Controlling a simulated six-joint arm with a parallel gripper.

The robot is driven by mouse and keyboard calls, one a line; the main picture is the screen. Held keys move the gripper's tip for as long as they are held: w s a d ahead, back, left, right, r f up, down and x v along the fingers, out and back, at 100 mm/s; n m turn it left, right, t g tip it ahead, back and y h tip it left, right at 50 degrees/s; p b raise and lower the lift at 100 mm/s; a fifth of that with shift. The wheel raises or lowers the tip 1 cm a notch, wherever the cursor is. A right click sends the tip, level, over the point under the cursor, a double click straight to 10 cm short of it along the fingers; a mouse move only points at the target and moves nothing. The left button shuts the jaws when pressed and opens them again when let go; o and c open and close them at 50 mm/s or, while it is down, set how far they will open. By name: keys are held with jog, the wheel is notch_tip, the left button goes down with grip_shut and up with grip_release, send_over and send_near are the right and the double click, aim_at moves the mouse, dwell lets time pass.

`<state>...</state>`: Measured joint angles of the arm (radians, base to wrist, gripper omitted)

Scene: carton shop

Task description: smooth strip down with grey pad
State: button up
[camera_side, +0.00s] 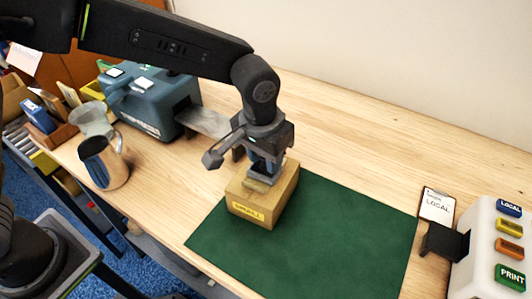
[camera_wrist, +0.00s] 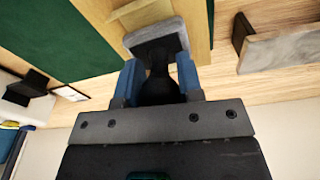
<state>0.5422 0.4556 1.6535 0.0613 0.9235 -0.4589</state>
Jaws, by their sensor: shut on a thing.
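The carton (camera_side: 279,205) is a tan box on a green mat (camera_side: 340,235), with a yellow label on its front face. My gripper (camera_side: 264,172) is low over the carton's top, pointing down. In the wrist view its blue fingers (camera_wrist: 158,82) are shut on the dark handle of the grey pad (camera_wrist: 170,27). The pad lies at or just above the carton's top (camera_wrist: 196,30); I cannot tell whether it touches. A paler tan piece, seemingly the strip (camera_wrist: 140,12), shows beside the pad on the carton. The rest of it is hidden under the pad.
A blue-grey machine (camera_side: 145,100) with a metal plate (camera_side: 205,121) stands behind left. A steel jug (camera_side: 104,163) is at the left edge. The mat's right side is clear.

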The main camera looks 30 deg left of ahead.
jog(key=shift+s, duration=0.2)
jog(key=shift+s+d, duration=0.1)
jog(key=shift+s, duration=0.7)
jog(key=shift+s, duration=0.1)
jog(key=shift+s, duration=0.9)
notch_tip(320, 180, up, 7)
dwell(0.6)
dwell(0.6)
